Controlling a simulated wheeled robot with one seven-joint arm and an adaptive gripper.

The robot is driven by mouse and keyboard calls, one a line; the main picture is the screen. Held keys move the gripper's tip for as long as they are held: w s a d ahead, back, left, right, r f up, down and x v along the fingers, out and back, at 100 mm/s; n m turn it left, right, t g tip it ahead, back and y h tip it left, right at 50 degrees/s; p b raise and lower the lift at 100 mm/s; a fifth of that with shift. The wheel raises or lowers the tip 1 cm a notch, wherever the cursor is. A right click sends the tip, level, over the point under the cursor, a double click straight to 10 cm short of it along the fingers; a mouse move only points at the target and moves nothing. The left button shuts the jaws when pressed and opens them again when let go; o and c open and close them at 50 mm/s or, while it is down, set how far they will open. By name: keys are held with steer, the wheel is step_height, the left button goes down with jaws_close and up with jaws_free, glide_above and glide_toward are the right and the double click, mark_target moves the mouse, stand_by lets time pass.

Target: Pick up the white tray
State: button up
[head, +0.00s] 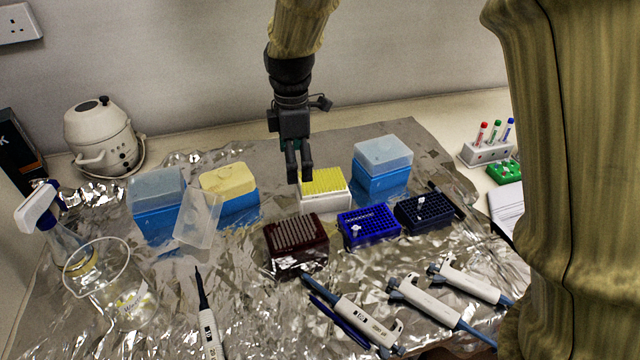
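A white tray (325,203) filled with yellow pipette tips stands upright on the foil-covered bench, near the middle of the head view. My gripper (299,181) points down, just left of the tray's back left corner in the picture. Its fingertips overlap or nearly touch the tray's left edge in the picture; I cannot tell how far above or behind it they are. The two fingers look close together, seen at an angle, and nothing shows between them. The tray's far left corner is partly hidden by the gripper.
A maroon rack (296,250), blue rack (368,238) and dark rack (424,225) sit in front. Several pipettes (430,300) lie nearer.

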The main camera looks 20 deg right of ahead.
mark_target(300, 182)
steer(key=shift+w+d+f+p, duration=0.15)
steer(key=shift+f+p, duration=0.1)
steer(key=shift+f, duration=1.05)
steer(key=shift+d+f+p, duration=0.15)
steer(key=shift+f+p, duration=0.05)
steer(key=shift+f, duration=1.15)
steer(key=shift+w+d+f+p, duration=0.15)
steer(key=shift+f+p, duration=0.1)
steer(key=shift+f, duration=1.05)
steer(key=shift+s+r, duration=0.1)
steer(key=shift+s, duration=0.05)
steer(key=c, duration=1.1)
steer(key=shift+s, duration=0.1)
steer(key=shift+c, duration=0.4)
